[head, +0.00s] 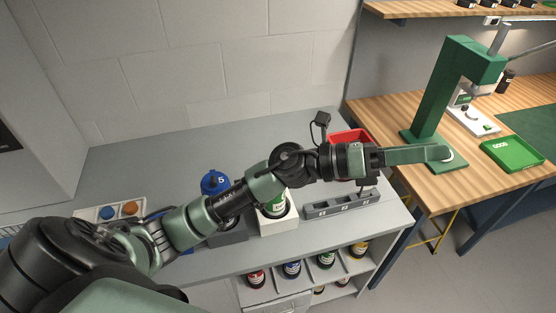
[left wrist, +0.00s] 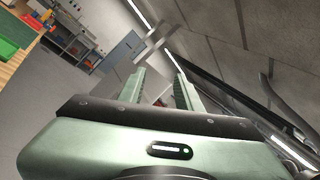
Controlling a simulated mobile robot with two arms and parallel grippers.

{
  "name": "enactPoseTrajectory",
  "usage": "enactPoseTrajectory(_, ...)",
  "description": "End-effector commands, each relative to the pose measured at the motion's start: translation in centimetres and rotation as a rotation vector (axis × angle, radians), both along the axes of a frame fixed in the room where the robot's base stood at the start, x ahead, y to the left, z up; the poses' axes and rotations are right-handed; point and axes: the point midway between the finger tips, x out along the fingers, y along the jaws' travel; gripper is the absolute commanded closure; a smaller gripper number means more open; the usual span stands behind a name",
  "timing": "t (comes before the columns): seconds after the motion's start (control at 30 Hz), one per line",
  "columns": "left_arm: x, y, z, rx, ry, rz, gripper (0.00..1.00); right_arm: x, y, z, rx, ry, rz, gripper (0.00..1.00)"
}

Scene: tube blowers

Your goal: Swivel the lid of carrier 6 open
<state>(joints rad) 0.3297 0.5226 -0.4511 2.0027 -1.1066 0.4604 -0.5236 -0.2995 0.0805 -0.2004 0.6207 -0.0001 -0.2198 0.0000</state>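My left arm reaches across the grey counter to the right in the head view. The fingers of my left gripper (head: 440,153) extend over the base of the green press stand. In the left wrist view the two fingers of the left gripper (left wrist: 161,76) stand apart with nothing between them. A carrier with a green label (head: 276,207) stands in a white block, partly hidden under my arm. Its number and lid cannot be read, so I cannot tell whether it is carrier 6. A blue-topped carrier marked 5 (head: 215,182) stands left of it. My right gripper is not in view.
A grey numbered rack (head: 342,204) and a red bin (head: 350,136) are on the counter near my wrist. The green press stand (head: 436,95) and a green tray (head: 513,154) are on the wooden bench. Several carriers sit on the shelf below. The counter's back left is clear.

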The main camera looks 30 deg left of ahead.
Motion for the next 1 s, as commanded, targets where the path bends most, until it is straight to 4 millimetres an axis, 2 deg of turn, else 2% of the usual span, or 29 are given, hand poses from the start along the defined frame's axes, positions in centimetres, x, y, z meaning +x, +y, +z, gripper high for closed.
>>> enactPoseTrajectory(0.07, -0.6, -1.0, -2.6, 0.284, -0.163, -0.105, 0.65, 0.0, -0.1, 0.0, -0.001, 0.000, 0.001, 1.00)
enactPoseTrajectory(0.17, -0.6, 0.4, -7.6, 0.657, -0.316, -0.240, 0.65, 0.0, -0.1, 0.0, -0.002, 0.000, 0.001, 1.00)
enactPoseTrajectory(0.2, -0.2, 2.0, -9.5, 0.810, -0.359, -0.291, 0.65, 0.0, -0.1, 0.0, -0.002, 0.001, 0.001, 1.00)
enactPoseTrajectory(0.27, 0.6, 5.5, -12.1, 1.035, -0.396, -0.367, 0.65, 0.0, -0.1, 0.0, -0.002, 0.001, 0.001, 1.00)
enactPoseTrajectory(0.3, 1.1, 8.3, -13.4, 1.180, -0.405, -0.417, 0.65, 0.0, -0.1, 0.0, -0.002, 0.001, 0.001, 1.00)
enactPoseTrajectory(0.37, 1.8, 13.0, -14.6, 1.380, -0.390, -0.485, 0.65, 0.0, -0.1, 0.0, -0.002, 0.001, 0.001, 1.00)
enactPoseTrajectory(0.4, 2.1, 16.1, -14.9, 1.496, -0.367, -0.525, 0.65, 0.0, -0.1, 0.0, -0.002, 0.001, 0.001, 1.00)
enactPoseTrajectory(0.5, 2.3, 23.0, -14.5, 1.724, -0.280, -0.608, 0.65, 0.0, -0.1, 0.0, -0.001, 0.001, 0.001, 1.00)
enactPoseTrajectory(0.6, 2.0, 27.5, -13.5, 1.856, -0.194, -0.664, 0.65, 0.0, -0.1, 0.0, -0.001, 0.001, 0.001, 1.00)
enactPoseTrajectory(0.73, 1.5, 30.0, -13.0, 1.923, -0.133, -0.698, 0.65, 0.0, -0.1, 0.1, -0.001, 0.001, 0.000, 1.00)
enactPoseTrajectory(0.83, 1.4, 30.2, -13.8, 1.928, -0.125, -0.707, 0.65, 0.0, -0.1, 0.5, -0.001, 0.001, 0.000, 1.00)
enactPoseTrajectory(1.0, 1.3, 30.1, -16.3, 1.924, -0.127, -0.707, 0.65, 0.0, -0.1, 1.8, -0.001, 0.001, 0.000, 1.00)
